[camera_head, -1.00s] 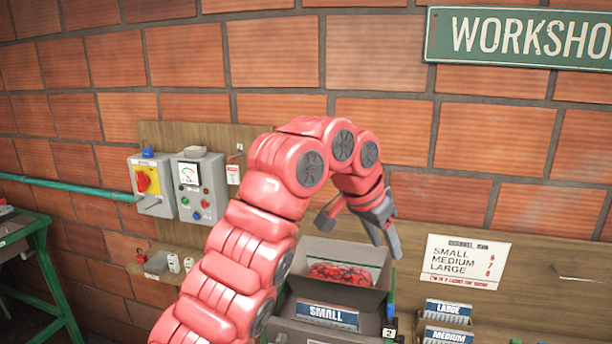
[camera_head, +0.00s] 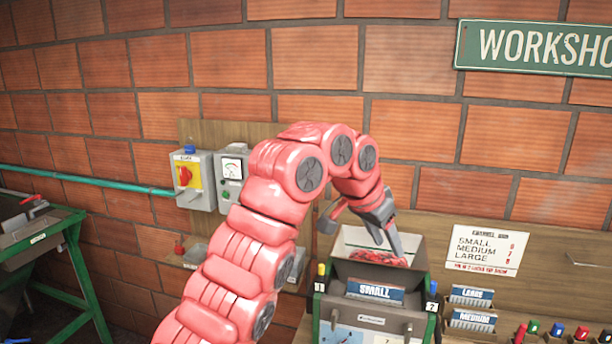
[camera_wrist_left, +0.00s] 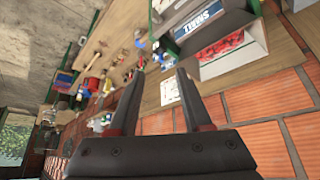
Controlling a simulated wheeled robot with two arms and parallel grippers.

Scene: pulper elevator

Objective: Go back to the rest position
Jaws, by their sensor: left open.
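My left arm is pink and rises from the bottom middle of the head view, bending over to the right. Its left gripper (camera_head: 362,243) points down, open, with grey fingers spread and nothing between them. In the head view it overlaps the open box of red pieces above the SMALL label (camera_head: 375,291); I cannot tell its height over the box. In the left wrist view the two dark fingers (camera_wrist_left: 158,80) are apart and empty. The box of red pieces also shows there (camera_wrist_left: 228,42), beyond the fingers. My right gripper is not in view.
A brick wall stands behind. Grey control boxes (camera_head: 198,182) and a teal pipe (camera_head: 110,183) are on the left, above a green-legged table (camera_head: 75,235). LARGE and MEDIUM labelled bins (camera_head: 470,319) and several coloured pieces stand on the right.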

